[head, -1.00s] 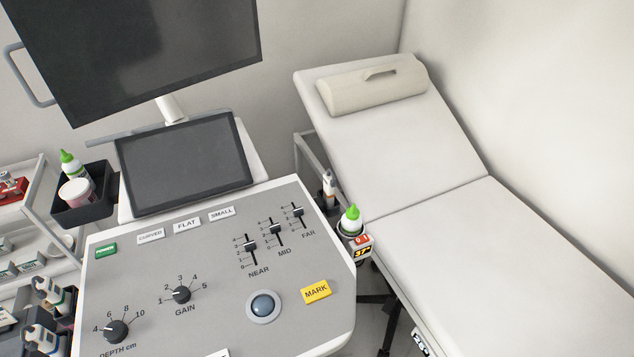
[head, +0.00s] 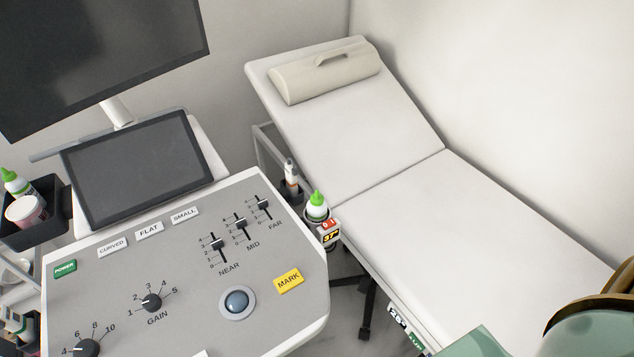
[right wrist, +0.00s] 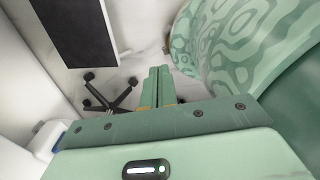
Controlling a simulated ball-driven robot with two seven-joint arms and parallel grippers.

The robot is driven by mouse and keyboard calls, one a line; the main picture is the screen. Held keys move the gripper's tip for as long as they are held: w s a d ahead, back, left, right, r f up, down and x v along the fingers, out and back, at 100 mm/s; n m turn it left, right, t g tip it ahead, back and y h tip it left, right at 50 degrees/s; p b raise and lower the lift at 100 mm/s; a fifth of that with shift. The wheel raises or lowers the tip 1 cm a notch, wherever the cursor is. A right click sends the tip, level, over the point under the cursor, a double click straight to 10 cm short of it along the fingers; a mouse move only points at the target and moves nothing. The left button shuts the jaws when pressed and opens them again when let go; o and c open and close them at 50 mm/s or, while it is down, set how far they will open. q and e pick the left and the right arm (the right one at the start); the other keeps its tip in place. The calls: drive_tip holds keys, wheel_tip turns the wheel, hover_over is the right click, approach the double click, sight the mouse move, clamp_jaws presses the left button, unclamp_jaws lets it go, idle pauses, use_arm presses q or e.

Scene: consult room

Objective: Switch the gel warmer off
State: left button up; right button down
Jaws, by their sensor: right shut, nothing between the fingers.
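The gel warmer (head: 330,238) hangs at the right edge of the ultrasound console. It is a dark cup holding a white bottle with a green cap (head: 317,204). On its front are a small red switch marked 0 and 1 (head: 328,225) and an amber display that seems to read 37. The switch's position is too small to tell. My right gripper (right wrist: 160,84) shows in the right wrist view, shut and empty, with floor beyond it and well apart from the warmer. The warmer does not show there. My left gripper is in neither current view.
The console (head: 190,260) fills the lower left, with knobs, sliders and a yellow MARK button (head: 289,281). The white couch (head: 430,220) stands to the right of the warmer. A black wheeled base (right wrist: 112,97) stands on the floor.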

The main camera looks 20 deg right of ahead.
drive_tip(key=w+d+r+t, duration=0.25)
drive_tip(key=w+r, duration=0.25)
drive_tip(key=w, duration=0.4)
drive_tip(key=w+d+r+m+t, duration=0.1)
drive_tip(key=w+d+r+t, duration=0.15)
drive_tip(key=w+r, duration=0.45)
drive_tip(key=w+d+r+t, duration=0.1)
drive_tip(key=w+r+t, duration=0.2)
drive_tip(key=w, duration=0.7)
drive_tip(key=w+a+r+t, duration=0.1)
drive_tip(key=w+r, duration=0.3)
drive_tip(key=r, duration=0.4)
drive_tip(key=w+a+r+t+y, duration=0.1)
drive_tip(key=w+r+t, duration=0.2)
drive_tip(key=r, duration=0.6)
drive_tip(key=w+a+r+m+t+y, duration=0.1)
drive_tip(key=w+a+r+t, duration=0.1)
drive_tip(key=w+r, duration=0.3)
wheel_tip(320, 180, up, 4)
drive_tip(key=shift+w+b, duration=0.25)
drive_tip(key=shift+b, duration=0.05)
